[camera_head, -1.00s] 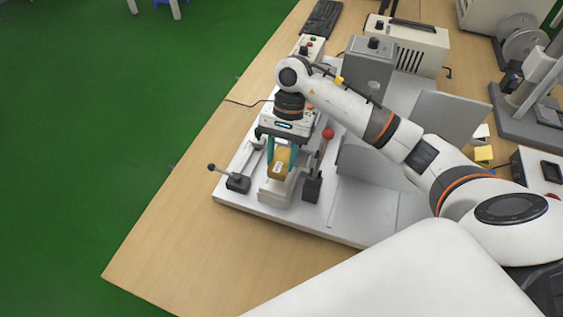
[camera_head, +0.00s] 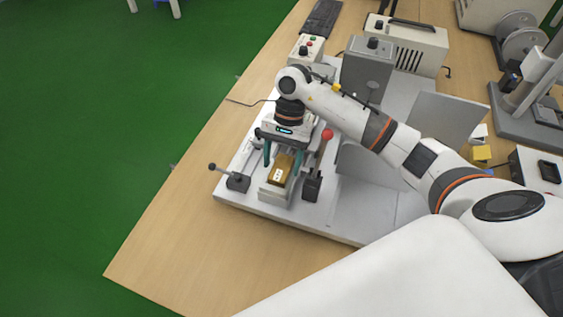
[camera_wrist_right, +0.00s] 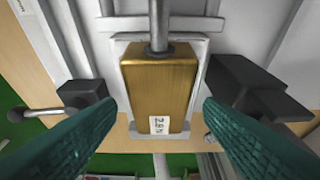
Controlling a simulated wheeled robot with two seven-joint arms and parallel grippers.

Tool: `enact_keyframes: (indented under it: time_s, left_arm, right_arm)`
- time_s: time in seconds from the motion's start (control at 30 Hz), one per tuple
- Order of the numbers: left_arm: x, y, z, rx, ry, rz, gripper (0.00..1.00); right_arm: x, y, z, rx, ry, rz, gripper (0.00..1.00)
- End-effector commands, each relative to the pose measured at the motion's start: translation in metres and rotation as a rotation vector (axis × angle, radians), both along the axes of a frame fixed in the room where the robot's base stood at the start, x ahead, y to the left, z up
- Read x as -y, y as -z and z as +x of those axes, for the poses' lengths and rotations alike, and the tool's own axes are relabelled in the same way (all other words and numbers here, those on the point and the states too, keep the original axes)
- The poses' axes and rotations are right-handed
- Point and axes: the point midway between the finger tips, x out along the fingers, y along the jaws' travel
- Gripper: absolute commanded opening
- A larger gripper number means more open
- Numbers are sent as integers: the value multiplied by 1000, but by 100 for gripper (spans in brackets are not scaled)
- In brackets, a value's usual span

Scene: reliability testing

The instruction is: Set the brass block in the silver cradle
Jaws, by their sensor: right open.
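The brass block (camera_head: 281,169), with a white label, sits in the silver cradle (camera_head: 274,194) on the light grey base plate. In the right wrist view the block (camera_wrist_right: 160,88) lies between the fingers, with the cradle's rim (camera_wrist_right: 203,50) around its far end. A grey rod reaches the block's far end there. My right gripper (camera_head: 281,162) is open above the block. Its teal fingers (camera_wrist_right: 150,140) stand apart on either side, with gaps to the block. My left gripper is not in view.
A black-knobbed lever (camera_head: 237,181) stands left of the cradle and a red-knobbed lever (camera_head: 314,182) right of it. A grey upright panel (camera_head: 445,120) and a grey box (camera_head: 367,68) stand on the plate. The wooden table (camera_head: 160,245) is clear at front left.

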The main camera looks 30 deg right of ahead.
Motion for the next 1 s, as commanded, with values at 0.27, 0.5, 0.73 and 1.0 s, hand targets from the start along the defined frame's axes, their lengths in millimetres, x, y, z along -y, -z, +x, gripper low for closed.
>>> enact_keyframes:
  time_s: [0.27, 0.5, 0.73, 1.0]
  left_arm:
    - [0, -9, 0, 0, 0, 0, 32]
    - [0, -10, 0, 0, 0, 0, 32]
    - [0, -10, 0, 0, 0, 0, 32]
    - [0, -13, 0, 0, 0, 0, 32]
  right_arm:
    - [14, -45, 13, 4, 2, -2, 61]
    - [18, -58, 16, 2, 1, -1, 61]
    - [18, -58, 16, 2, 1, -1, 61]
    - [18, -61, 16, 2, 1, 0, 61]
